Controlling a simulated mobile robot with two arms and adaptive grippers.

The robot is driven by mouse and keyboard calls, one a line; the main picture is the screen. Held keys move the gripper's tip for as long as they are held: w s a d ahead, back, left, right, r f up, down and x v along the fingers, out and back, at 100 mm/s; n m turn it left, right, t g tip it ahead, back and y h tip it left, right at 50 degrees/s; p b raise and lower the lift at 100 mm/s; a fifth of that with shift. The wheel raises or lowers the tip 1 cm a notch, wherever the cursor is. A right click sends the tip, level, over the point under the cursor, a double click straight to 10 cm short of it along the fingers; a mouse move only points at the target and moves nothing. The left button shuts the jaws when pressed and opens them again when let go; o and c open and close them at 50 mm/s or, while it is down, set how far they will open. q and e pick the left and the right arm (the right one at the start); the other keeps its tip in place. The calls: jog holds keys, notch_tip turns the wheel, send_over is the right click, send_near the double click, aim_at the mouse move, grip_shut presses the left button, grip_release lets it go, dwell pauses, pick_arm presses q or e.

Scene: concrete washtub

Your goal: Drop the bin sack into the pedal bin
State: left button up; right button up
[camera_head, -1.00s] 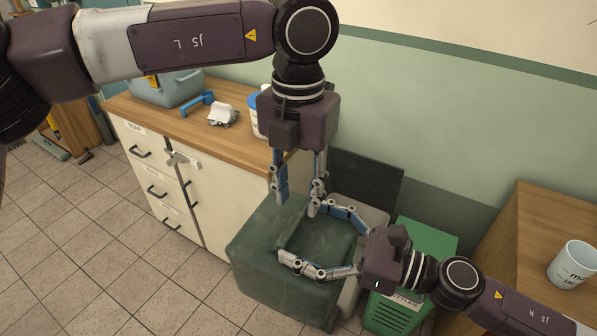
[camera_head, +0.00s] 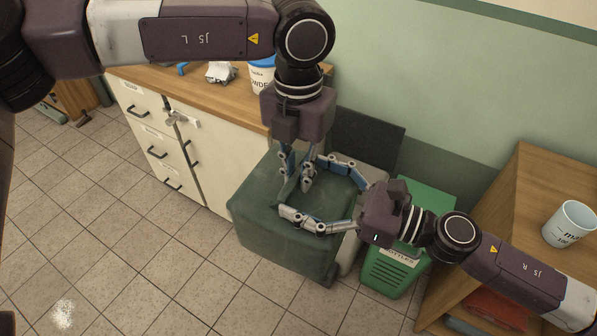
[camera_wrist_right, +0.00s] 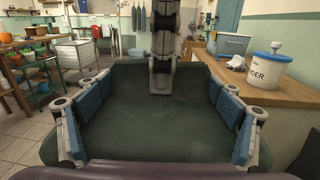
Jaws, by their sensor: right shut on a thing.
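The bin sack (camera_head: 258,205) is a bulky dark green block in the middle of the head view. My right gripper (camera_head: 318,200) is shut on it, fingers spread around its raised upper part. The sack also fills the middle of the right wrist view (camera_wrist_right: 150,125), between both fingers. My left gripper (camera_head: 298,180) points down at the sack's top; whether its converging fingers pinch any of it I cannot tell. The pedal bin, pale grey (camera_head: 376,180) with a raised dark lid (camera_head: 366,138), stands behind and right of the sack, partly hidden by it.
A green bin (camera_head: 392,272) with a label stands right of the pedal bin. A wood-topped drawer cabinet (camera_head: 200,165) is at left, with a white powder tub (camera_head: 260,80) on it. A wooden shelf at right carries a mug (camera_head: 569,223).

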jog(key=shift+r, duration=0.15)
jog(key=shift+o, duration=0.2)
jog(key=o, duration=2)
jog(key=shift+c, duration=0.2)
jog(key=shift+d, duration=0.1)
